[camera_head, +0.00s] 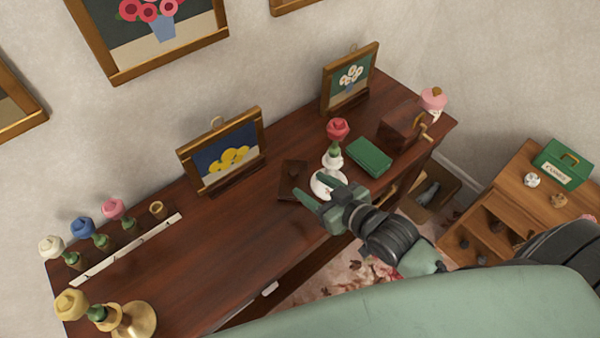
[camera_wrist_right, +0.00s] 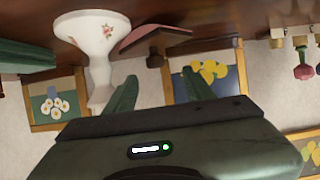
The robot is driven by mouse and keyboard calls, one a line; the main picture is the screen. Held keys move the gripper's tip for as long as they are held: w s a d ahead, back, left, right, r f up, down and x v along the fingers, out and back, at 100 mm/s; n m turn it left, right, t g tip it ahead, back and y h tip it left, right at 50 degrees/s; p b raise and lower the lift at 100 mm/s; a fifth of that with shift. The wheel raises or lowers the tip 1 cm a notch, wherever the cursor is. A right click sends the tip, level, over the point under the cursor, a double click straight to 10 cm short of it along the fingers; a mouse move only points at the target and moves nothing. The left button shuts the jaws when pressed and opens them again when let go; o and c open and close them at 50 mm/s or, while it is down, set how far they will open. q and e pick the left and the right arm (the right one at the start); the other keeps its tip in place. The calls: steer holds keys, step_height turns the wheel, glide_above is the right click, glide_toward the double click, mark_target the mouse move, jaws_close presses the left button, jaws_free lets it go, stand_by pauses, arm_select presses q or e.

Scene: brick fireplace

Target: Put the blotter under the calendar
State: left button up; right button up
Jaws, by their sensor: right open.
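A small dark brown block with a knob on top, apparently the blotter (camera_head: 291,178), lies on the desk. In the right wrist view the blotter (camera_wrist_right: 150,42) shows a reddish, slanted face and its knob. No thing is plainly a calendar. Two framed flower pictures stand on the desk, one with yellow flowers (camera_head: 222,150) and one with white flowers (camera_head: 350,78); I cannot tell whether either is the calendar. My right gripper (camera_head: 316,193) is open and empty, just in front of the blotter, fingers (camera_wrist_right: 161,88) pointing towards it. My left gripper is not in view.
A white vase (camera_head: 330,183) with a red rose stands close beside my right gripper. A green box (camera_head: 369,157) and a brown box with a crank (camera_head: 402,131) are to its right. Flower holders and a white strip (camera_head: 126,250) are at left. The desk's left middle is bare.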

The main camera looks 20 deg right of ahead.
mark_target(295, 171)
steer(key=w, duration=0.1)
steer(key=w+f, duration=0.1)
steer(key=shift+w+a, duration=0.1)
steer(key=shift+w, duration=0.3)
steer(key=x, duration=0.2)
steer(key=p+x, duration=0.1)
steer(key=shift+w+a+r, duration=0.1)
steer(key=shift+w+a, duration=0.05)
steer(key=shift+w, duration=0.25)
steer(key=shift+w+a+f, duration=0.1)
steer(key=shift+w+f, duration=0.2)
steer(key=shift+w, duration=0.1)
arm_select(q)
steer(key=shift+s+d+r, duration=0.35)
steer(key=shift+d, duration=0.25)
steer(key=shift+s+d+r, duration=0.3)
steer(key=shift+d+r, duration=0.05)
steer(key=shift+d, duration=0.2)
arm_select(e)
steer(key=shift+r, duration=0.1)
jaws_close()
